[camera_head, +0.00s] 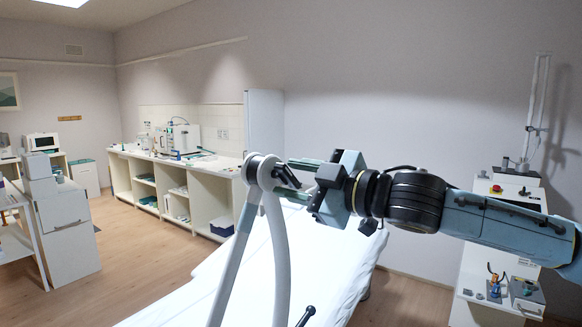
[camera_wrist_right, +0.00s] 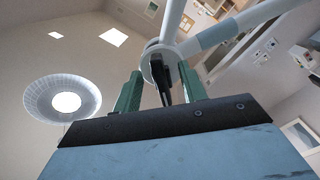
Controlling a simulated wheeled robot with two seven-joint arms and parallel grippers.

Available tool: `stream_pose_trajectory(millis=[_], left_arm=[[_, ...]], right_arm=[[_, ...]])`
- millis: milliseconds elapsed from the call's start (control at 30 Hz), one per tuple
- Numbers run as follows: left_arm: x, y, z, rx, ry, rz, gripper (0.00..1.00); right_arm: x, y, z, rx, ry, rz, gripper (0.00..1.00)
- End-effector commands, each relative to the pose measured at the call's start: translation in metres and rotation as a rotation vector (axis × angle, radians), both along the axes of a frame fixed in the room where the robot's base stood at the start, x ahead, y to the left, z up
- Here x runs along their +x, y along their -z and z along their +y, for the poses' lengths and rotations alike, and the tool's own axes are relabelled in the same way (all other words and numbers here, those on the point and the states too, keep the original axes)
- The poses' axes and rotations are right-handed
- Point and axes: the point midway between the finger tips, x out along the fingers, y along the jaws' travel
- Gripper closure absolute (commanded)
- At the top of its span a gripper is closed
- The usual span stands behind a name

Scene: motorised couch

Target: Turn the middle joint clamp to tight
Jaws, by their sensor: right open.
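The middle joint clamp (camera_head: 262,172) is a round grey joint where two pale arm tubes meet, above the white couch. It also shows in the right wrist view (camera_wrist_right: 158,58). Its black lever (camera_head: 287,176) sticks out toward my right gripper (camera_head: 283,177). In the right wrist view the lever (camera_wrist_right: 165,88) lies between the two green fingers of that gripper (camera_wrist_right: 158,74), with gaps visible beside it. The gripper is open, with its fingertips close to the joint. I cannot tell whether they touch it. My left gripper is not in view.
The couch (camera_head: 205,300) with its white cover lies below the arm tubes. Another black handle (camera_head: 306,316) shows at the bottom edge. A cart (camera_head: 515,190) with small items stands at the right, near my right arm. A long counter (camera_head: 175,165) stands along the back wall.

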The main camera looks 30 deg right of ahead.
Motion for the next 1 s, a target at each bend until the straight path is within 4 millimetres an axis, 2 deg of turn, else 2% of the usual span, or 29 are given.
stream_pose_trajectory(millis=[200, 500, 800, 1000], left_arm=[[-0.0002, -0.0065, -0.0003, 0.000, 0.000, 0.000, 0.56], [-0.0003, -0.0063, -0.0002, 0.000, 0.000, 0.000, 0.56], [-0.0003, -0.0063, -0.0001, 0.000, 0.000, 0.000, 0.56], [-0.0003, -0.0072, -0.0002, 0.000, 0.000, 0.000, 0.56]], right_arm=[[0.0082, -0.0003, 0.0042, 0.000, -0.002, 0.001, 0.58], [0.0087, 0.0006, 0.0044, -0.001, -0.001, 0.001, 0.59], [0.0086, 0.0004, 0.0045, -0.001, -0.001, 0.001, 0.99], [0.0086, 0.0002, 0.0044, -0.009, -0.002, -0.001, 1.00]])
